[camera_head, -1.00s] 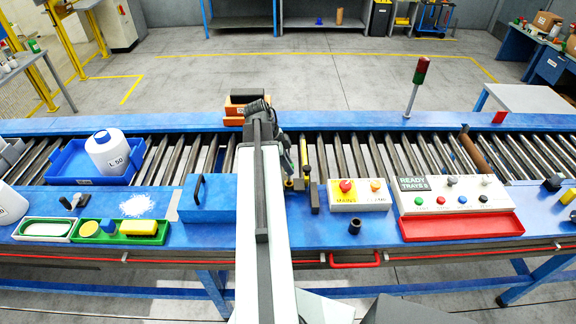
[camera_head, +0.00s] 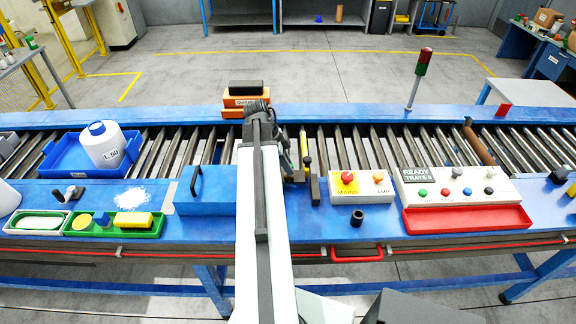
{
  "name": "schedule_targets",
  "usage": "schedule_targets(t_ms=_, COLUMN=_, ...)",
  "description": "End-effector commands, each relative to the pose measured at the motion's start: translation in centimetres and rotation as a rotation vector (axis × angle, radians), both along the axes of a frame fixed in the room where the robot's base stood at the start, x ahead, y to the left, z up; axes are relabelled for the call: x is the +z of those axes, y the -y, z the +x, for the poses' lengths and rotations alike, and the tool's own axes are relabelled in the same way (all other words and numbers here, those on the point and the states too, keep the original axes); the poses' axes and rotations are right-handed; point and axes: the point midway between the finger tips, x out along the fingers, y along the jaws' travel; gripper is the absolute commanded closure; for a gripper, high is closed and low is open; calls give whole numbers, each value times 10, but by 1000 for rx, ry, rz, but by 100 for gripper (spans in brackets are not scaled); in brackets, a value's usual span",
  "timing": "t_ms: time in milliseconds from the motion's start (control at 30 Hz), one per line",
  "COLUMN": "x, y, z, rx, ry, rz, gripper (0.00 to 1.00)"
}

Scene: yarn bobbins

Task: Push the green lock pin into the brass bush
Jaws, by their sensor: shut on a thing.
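My gripper (camera_head: 295,174) is at the near side of the roller conveyor, just right of my pale arm, which hides much of it. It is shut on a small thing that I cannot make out. I cannot pick out the green lock pin or the brass bush for certain. A slim yellow and black upright piece (camera_head: 306,154) stands close to the right of my gripper. A short dark post (camera_head: 315,190) stands just in front of that piece, on the blue bench edge.
A blue box with a handle (camera_head: 205,192) stands left of my arm. To the right are the mains button box (camera_head: 361,196), a small dark ring (camera_head: 358,217) and the "READY TRAYS" panel (camera_head: 458,187) with a red tray (camera_head: 467,220). Orange trays (camera_head: 243,99) are behind my arm.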

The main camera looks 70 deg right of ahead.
Motion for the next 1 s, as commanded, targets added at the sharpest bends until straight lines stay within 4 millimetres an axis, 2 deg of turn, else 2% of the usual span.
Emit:
schedule_targets(t_ms=100, x=-6, y=0, z=0, rx=0, ry=0, rz=0, gripper=100)
schedule_targets(t_ms=400, x=-6, y=0, z=0, rx=0, ry=0, rz=0, gripper=100)
schedule_targets(t_ms=433, x=-6, y=0, z=0, rx=0, ry=0, rz=0, gripper=77)
schedule_targets(t_ms=500, x=-6, y=0, z=0, rx=0, ry=0, rz=0, gripper=57)
schedule_targets(t_ms=833, x=-5, y=0, z=0, rx=0, ry=0, rz=0, gripper=57)
schedule_targets(t_ms=1000, x=10, y=-2, z=4, rx=1, ry=0, rz=0, gripper=57)
